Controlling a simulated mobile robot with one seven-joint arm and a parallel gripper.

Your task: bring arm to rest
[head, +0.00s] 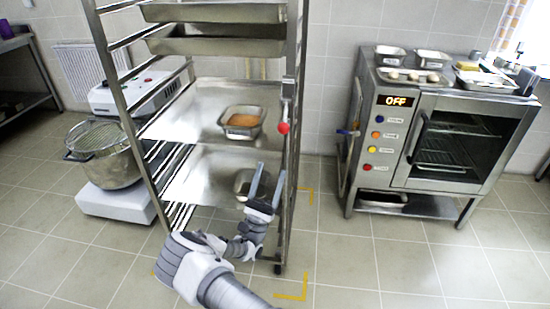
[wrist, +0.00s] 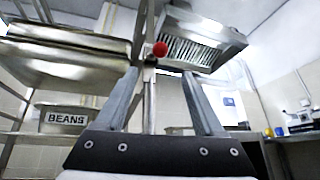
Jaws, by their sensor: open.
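My gripper (head: 264,186) is open in the head view, in front of the right side of a metal rack (head: 120,100). Its two fingers point up and hold nothing. In the wrist view the gripper (wrist: 162,85) shows two spread fingers with an empty gap between them. Behind the gripper, a small metal pan (head: 241,183) sits on the rack's lower sheet and is partly hidden by the fingers. My arm reaches in from the bottom of the head view.
A pan with orange-brown content (head: 241,122) sits on the rack's middle sheet. A red ball-ended knob (head: 283,128) is on the right post. An oven (head: 440,140) reading OFF stands right, a mixer (head: 125,92) left. Floor between rack and oven is clear.

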